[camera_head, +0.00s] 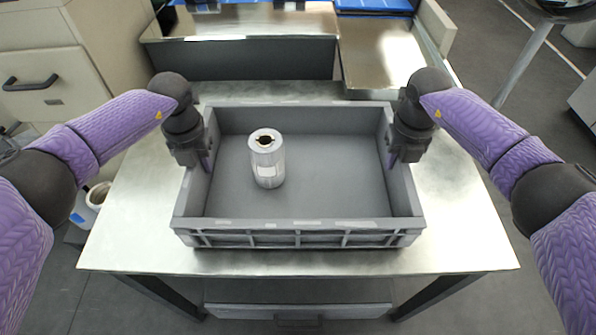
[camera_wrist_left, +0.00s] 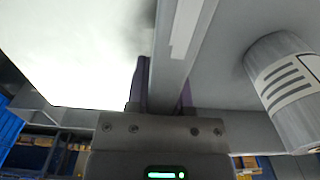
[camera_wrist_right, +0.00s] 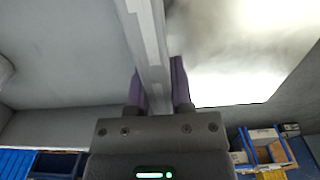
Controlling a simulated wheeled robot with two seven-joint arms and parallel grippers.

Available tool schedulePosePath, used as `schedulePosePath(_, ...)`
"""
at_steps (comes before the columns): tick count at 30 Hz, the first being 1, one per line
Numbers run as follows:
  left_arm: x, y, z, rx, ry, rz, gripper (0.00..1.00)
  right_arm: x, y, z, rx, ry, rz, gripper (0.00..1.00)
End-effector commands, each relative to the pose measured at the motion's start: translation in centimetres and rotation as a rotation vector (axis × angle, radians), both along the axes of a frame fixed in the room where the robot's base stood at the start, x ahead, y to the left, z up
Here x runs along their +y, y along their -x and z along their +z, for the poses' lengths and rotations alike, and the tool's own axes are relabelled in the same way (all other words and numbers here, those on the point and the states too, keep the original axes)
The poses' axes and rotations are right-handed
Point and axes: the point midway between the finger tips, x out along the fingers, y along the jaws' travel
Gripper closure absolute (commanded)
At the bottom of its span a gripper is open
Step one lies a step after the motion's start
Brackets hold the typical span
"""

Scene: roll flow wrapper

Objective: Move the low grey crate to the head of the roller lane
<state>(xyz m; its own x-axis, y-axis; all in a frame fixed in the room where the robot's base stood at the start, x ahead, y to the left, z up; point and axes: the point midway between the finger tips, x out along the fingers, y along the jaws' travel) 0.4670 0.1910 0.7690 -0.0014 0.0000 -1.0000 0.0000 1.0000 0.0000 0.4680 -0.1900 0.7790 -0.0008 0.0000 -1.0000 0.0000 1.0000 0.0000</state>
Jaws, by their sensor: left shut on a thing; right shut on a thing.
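The low grey crate (camera_head: 300,233) is on or just above the metal table, with its long side facing me. A silver-white roll (camera_head: 267,160) stands upright inside it, left of the middle; it also shows in the left wrist view (camera_wrist_left: 284,88). My left gripper (camera_head: 207,165) is shut on the crate's left wall, with one finger on each side of the rim in the left wrist view (camera_wrist_left: 165,85). My right gripper (camera_head: 394,160) is shut on the right wall, its fingers astride the rim in the right wrist view (camera_wrist_right: 156,85). I cannot tell whether the crate touches the table.
The metal table (camera_head: 130,215) has bare strips left and right of the crate. Behind it stands a machine with a shiny metal top (camera_head: 385,55) and blue surfaces. A drawer cabinet (camera_head: 45,75) is at the left. A white container (camera_head: 97,195) is beside the table at the left.

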Motion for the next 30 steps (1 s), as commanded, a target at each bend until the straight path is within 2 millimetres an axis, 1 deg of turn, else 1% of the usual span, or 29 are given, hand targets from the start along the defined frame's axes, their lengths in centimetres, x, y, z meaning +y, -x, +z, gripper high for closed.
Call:
schedulePosePath(8,0.0,0.0,0.1,-0.002,0.0,0.0,1.0,0.0,-0.1,0.1,-0.002,-0.001,0.0,1.0)
schedulePosePath(11,0.0,-0.1,0.5,-0.004,0.0,0.0,1.0,0.0,-0.1,0.5,-0.004,0.0,0.0,1.0)
schedulePosePath(14,0.0,-0.1,1.8,-0.01,0.0,0.0,1.0,0.0,-0.1,1.8,-0.011,0.0,0.0,1.0)
schedulePosePath(18,0.0,-0.1,4.5,-0.023,0.0,0.0,1.0,0.0,-0.1,4.5,-0.024,0.0,0.0,1.0)
schedulePosePath(21,0.0,-0.1,6.2,-0.031,0.0,0.0,1.0,0.0,-0.1,6.2,-0.032,0.0,0.0,1.0)
schedulePosePath(22,0.0,-0.1,6.5,-0.033,0.0,0.0,1.0,0.0,-0.1,6.5,-0.033,0.0,0.0,1.0)
schedulePosePath(24,0.0,-0.1,6.8,-0.034,0.0,0.0,1.0,0.0,-0.1,6.8,-0.034,0.0,0.0,1.0)
schedulePosePath(30,0.0,-0.1,6.4,-0.032,0.0,0.0,1.0,0.0,-0.1,6.4,-0.032,0.0,0.0,1.0)
